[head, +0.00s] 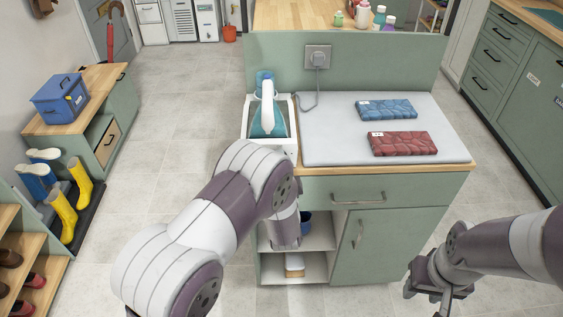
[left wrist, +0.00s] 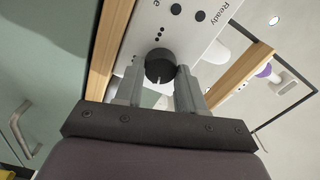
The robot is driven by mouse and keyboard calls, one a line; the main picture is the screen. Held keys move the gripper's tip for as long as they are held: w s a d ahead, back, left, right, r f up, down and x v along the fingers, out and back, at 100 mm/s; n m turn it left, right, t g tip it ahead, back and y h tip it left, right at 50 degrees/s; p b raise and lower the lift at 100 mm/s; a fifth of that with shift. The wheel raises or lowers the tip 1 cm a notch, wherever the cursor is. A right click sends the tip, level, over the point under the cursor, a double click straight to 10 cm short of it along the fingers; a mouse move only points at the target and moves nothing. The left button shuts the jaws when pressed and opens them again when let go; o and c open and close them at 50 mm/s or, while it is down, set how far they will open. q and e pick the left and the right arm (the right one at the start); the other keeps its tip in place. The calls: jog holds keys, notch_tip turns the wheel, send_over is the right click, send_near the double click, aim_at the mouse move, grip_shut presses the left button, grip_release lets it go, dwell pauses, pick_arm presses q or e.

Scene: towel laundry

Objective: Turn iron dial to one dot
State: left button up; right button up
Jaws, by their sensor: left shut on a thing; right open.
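The iron (head: 267,112), white and teal, stands on its white base (head: 293,138) at the left end of the counter. In the left wrist view the round black dial (left wrist: 159,63) is on the white panel (left wrist: 150,22), which has small black dots and the word "Ready". A light mark shows on the dial's lower edge. My left gripper (left wrist: 160,76) is shut on the dial, one finger at each side. In the head view my left arm hides this gripper and the dial. My right gripper (head: 442,293) is open and empty, low at the right.
A grey ironing pad (head: 325,143) on the counter holds a folded blue towel (head: 386,110) and a folded red towel (head: 402,144). A socket (head: 317,57) with a plug and cord is on the backboard. The counter's wooden edge (left wrist: 236,60) is beside the panel.

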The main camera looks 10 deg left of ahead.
pick_arm(q)
jog(key=shift+m, duration=0.7)
jog(key=o, duration=1)
jog(key=v, duration=1.2)
jog(key=shift+s+d, duration=0.15)
jog(key=shift+s, duration=0.25)
